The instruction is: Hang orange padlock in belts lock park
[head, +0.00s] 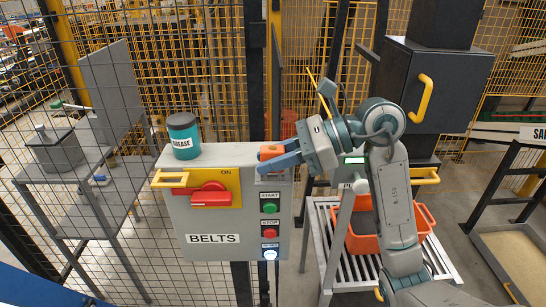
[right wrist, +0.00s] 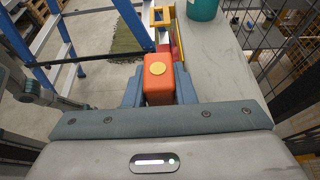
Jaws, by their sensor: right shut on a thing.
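The orange padlock (head: 270,150) is between the fingers of my right gripper (head: 277,160), above the right end of the grey BELTS box (head: 228,225). In the right wrist view the padlock (right wrist: 158,88) shows its orange body with a round yellow spot, clasped by the blue-grey fingers. Its shackle cannot be made out. A yellow bracket (head: 170,184) sticks out at the left of the box front, apart from the padlock. It also shows beyond the padlock in the right wrist view (right wrist: 161,16). My left gripper is not in view.
The box front has a red switch handle (head: 210,197) on a yellow plate and several buttons. A teal GREASE can (head: 184,137) stands on the box top. Yellow mesh fence rises behind. An orange crate (head: 365,238) sits on a slatted stand to the right.

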